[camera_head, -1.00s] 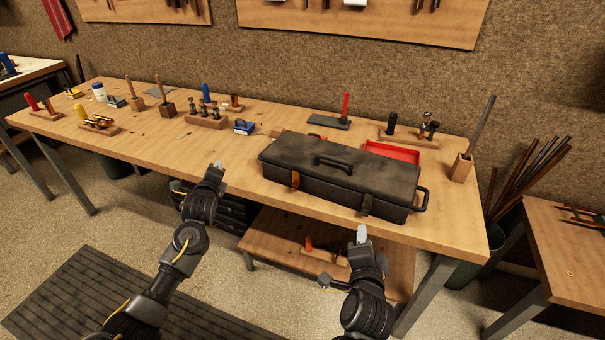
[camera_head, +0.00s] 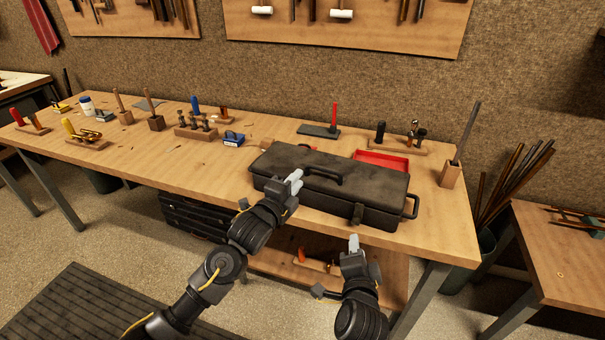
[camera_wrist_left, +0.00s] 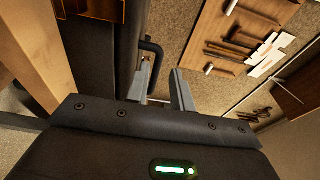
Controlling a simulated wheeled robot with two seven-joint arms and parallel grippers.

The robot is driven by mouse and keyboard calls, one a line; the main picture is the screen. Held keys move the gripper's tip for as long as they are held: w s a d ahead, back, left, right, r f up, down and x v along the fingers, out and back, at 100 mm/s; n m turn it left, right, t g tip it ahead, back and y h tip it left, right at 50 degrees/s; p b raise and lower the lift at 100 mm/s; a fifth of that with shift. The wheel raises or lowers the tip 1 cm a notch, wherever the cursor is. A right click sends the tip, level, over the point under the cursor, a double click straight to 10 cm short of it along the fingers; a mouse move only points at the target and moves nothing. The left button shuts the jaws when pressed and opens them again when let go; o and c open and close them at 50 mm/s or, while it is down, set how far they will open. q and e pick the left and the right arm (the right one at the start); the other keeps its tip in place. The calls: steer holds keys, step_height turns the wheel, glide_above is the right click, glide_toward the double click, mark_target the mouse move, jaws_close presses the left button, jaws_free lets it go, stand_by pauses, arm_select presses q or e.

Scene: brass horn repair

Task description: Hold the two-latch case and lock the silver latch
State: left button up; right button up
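The black case (camera_head: 395,192) lies closed on the workbench near its front edge, carry handle (camera_head: 322,174) on its lid. A dull latch (camera_head: 357,213) shows on the right part of its front; whether it is locked is too small to tell. The other, orange-brown latch seen earlier is hidden behind my left gripper. My left gripper (camera_head: 295,180) is at the case's front left, fingers raised to about lid height; contact is unclear. In the left wrist view its fingers (camera_wrist_left: 161,88) are apart with nothing clearly between them. My right gripper (camera_head: 354,243) is below and in front of the dull latch, apart from the case.
A red tray (camera_head: 382,160) and a wooden tool rack (camera_head: 402,146) stand behind the case. A wooden block with a dark rod (camera_head: 450,175) stands at the bench's right end. A small blue box (camera_head: 233,139) lies left of the case. A lower shelf (camera_head: 285,265) sits under the bench.

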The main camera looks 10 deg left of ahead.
mark_target(309, 167)
arm_select(q)
steer(key=x, duration=1)
jaws_close()
steer(key=shift+s, duration=0.1)
stand_by(1.1)
